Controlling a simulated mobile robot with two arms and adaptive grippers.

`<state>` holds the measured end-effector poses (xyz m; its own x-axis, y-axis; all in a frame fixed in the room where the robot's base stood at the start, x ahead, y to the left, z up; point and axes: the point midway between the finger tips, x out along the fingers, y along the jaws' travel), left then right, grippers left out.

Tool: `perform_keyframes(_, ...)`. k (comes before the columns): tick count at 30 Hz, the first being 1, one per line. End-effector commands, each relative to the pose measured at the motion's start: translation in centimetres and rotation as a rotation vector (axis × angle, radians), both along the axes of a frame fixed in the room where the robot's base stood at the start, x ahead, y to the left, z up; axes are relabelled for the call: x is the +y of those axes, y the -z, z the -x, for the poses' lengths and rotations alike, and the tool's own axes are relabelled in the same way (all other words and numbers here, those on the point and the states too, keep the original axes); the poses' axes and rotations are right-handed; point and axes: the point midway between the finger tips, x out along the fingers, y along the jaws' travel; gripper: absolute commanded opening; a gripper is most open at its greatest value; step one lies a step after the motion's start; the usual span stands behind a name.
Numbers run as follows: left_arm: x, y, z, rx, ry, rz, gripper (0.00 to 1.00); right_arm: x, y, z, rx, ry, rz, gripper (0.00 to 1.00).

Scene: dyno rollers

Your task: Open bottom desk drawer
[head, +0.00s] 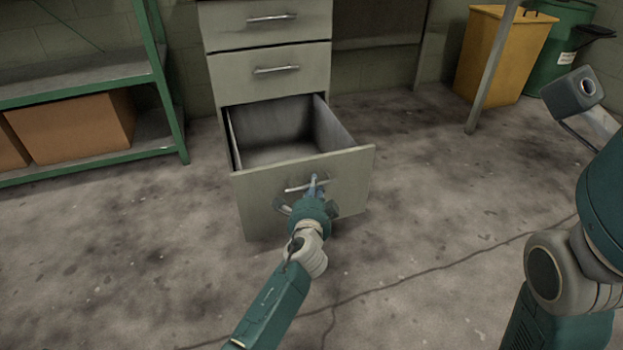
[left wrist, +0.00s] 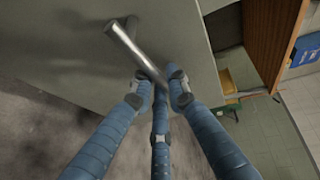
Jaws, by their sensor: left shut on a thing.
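The bottom desk drawer (head: 260,190) is pulled well out from the grey desk, and its empty inside shows. Its metal bar handle (head: 306,184) is on the front panel. My left gripper (head: 314,188) is at this handle, shut on it. In the left wrist view the blue fingers of my left gripper (left wrist: 160,88) close around the handle bar (left wrist: 138,54), with the grey drawer front (left wrist: 70,40) behind. My right arm shows at the right of the head view, but its gripper fingers cannot be made out.
Two closed drawers (head: 268,72) are above the open one. A green shelf (head: 160,85) with cardboard boxes (head: 75,127) stands at left. A yellow bin (head: 502,55) and a green bin (head: 562,45) stand at the back right. The floor around the drawer is clear.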

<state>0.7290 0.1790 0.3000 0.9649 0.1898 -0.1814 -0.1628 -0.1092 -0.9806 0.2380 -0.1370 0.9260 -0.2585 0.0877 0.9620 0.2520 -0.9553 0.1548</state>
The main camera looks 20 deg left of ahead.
Motion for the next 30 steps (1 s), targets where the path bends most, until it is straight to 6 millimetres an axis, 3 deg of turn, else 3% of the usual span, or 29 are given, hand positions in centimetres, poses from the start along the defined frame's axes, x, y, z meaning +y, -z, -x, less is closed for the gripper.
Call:
perform_keyframes(18,-0.67,0.01,1.08,0.000,-0.001,0.001,0.00,0.05,0.14,-0.49,0.014,0.000,0.002,0.40)
perform_keyframes(19,-0.67,0.01,1.08,0.000,-0.001,0.001,0.19,0.06,0.15,-0.49,0.015,0.000,0.002,0.40)
perform_keyframes(20,-0.67,0.01,1.08,0.000,-0.001,0.001,0.23,0.07,0.16,-0.50,0.015,0.000,0.003,0.40)
perform_keyframes(30,-0.74,-0.02,1.31,0.000,-0.001,0.000,0.23,0.01,0.21,-0.62,0.017,0.002,0.001,0.40)
